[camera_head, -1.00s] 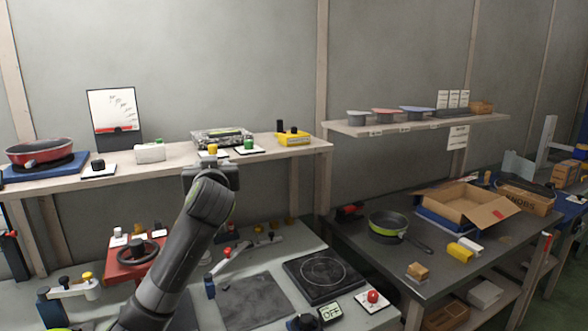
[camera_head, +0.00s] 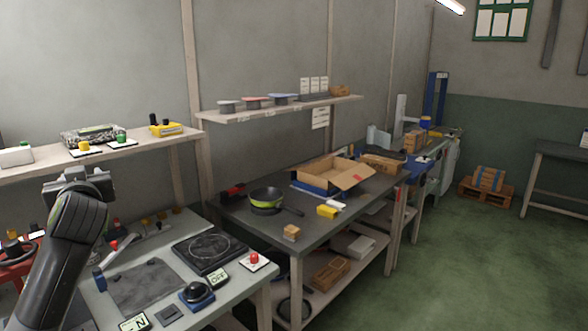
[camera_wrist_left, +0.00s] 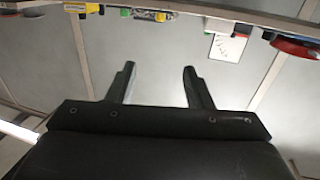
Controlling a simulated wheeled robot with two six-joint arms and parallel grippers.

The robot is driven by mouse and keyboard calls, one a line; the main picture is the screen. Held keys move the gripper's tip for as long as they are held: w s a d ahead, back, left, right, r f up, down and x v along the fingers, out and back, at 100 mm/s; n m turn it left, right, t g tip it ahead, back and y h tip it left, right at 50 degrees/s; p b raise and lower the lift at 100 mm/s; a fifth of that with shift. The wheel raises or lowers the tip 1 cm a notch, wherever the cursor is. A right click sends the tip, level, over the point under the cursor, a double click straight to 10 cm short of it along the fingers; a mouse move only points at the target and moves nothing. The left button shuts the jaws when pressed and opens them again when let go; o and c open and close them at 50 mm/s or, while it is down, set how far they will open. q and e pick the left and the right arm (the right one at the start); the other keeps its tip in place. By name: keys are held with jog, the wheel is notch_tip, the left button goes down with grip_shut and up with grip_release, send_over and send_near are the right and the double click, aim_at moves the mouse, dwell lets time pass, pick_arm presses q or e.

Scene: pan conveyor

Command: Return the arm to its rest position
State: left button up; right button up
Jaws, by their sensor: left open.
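My left arm rises from the lower left of the head view, its dark wrist (camera_head: 80,190) in front of the left workbench and just under the wall shelf. Its fingers are hidden there. In the left wrist view my left gripper (camera_wrist_left: 158,75) shows two dark fingers spread wide apart, with nothing between them but bare grey wall. The shelf with its objects runs along the top edge of that view, apart from the fingers. My right gripper is not in either view.
The shelf (camera_head: 165,143) holds a yellow button (camera_head: 84,146) and a green button (camera_head: 121,137). The left bench has a hotplate (camera_head: 203,250) and a red button (camera_head: 254,259). The middle bench bears a pan (camera_head: 266,199) and an open cardboard box (camera_head: 318,172). Green floor (camera_head: 470,265) is clear at right.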

pick_arm(q)
jog(key=s+d+f+m+g+h, duration=0.15)
jog(key=s+f, duration=0.25)
jog(key=f, duration=0.6)
jog(key=s+d+f+m+g+h, duration=0.1)
jog(key=s+d+f+m+h, duration=0.2)
jog(key=f, duration=0.6)
jog(key=s+d+f+g+h, duration=0.15)
jog(key=s+f, duration=0.35)
jog(key=f, duration=0.5)
jog(key=s+d+f+m+g+h, duration=0.1)
jog(key=s+d+f+g, duration=0.3)
jog(key=s, duration=0.6)
jog(key=s+d+f+m+h, duration=0.1)
jog(key=s+d+f, duration=0.1)
jog(key=s+f, duration=0.55)
jog(key=s+d+f+g+h, duration=0.1)
jog(key=s+d+f+g, duration=0.2)
jog(key=s, duration=0.8)
notch_tip(320, 180, down, 26)
jog(key=s+a+f+g, duration=0.1)
jog(key=a, duration=0.1)
jog(key=s+d+f+g, duration=0.1)
jog(key=s+f, duration=1.3)
jog(key=shift+s+d+h, duration=0.15)
jog(key=shift+s+h, duration=0.1)
jog(key=shift+h, duration=0.15)
